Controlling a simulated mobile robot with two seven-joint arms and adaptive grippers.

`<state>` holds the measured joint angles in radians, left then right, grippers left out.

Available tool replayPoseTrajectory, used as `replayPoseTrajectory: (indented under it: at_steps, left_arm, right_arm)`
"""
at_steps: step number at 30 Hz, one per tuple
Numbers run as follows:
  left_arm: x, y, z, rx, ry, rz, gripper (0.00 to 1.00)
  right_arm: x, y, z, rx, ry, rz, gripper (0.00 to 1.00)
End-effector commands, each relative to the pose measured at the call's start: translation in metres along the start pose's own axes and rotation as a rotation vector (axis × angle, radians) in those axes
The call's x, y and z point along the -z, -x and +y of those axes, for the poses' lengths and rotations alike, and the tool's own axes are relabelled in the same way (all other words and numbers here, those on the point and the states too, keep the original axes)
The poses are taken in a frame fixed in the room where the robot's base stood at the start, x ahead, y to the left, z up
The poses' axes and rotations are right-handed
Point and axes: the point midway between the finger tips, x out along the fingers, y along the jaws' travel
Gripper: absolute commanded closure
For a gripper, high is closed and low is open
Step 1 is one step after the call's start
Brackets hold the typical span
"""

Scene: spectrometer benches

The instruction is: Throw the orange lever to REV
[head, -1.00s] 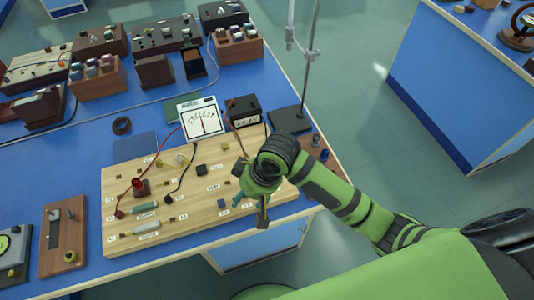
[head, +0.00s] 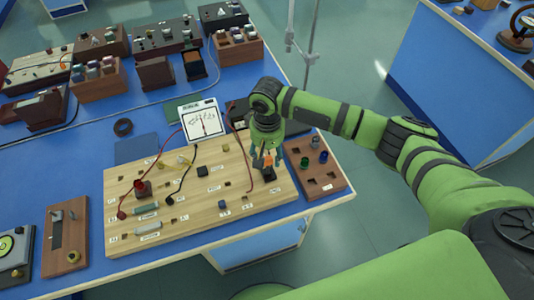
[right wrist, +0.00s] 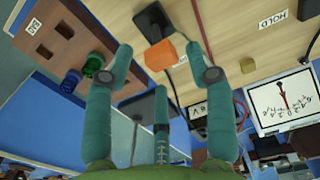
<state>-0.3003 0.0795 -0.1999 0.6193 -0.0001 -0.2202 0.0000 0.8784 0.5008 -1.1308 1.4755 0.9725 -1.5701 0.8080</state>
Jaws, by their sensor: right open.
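The orange lever (head: 268,160) stands on a small black base (head: 269,174) near the right end of the light wooden board (head: 215,208). In the right wrist view the orange lever (right wrist: 160,56) shows as an orange block beside its black base (right wrist: 153,20). My right gripper (head: 264,162) is open, its teal fingers spread on either side of the lever. In the right wrist view the fingertips (right wrist: 160,60) stand apart with the lever between them; I cannot tell whether they touch it. No REV label is readable. My left gripper is not in view.
A brown block (head: 325,185) with holes and coloured knobs sits right of the board. A white meter (head: 203,122) stands behind it, and red and black wires cross the board. A metal stand (head: 307,55) rises behind my right arm. The floor at right is clear.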

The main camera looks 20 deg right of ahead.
Motion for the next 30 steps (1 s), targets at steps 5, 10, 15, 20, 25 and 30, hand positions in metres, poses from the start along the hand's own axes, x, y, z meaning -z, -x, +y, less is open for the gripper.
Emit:
replayPoseTrajectory:
  at_steps: [5, 10, 15, 20, 25, 30]
  left_arm:
    - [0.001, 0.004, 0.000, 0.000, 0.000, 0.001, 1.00]
    - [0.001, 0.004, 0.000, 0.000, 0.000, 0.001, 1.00]
    - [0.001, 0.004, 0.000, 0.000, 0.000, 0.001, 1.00]
    - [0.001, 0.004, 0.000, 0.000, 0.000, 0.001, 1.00]
    - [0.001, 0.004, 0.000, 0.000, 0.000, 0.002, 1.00]
    - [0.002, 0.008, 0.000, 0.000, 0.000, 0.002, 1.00]
  right_arm:
    - [-0.001, -0.015, -0.001, 0.002, 0.001, 0.000, 0.45]
    - [0.000, -0.018, -0.001, 0.001, 0.001, 0.001, 0.45]
    - [0.000, -0.018, -0.001, 0.002, 0.002, 0.001, 0.65]
    - [0.000, -0.018, -0.001, 0.002, 0.002, 0.001, 1.00]
    - [0.001, -0.017, -0.001, 0.001, 0.001, -0.005, 1.00]
    - [0.006, -0.018, -0.001, 0.000, -0.002, -0.064, 1.00]
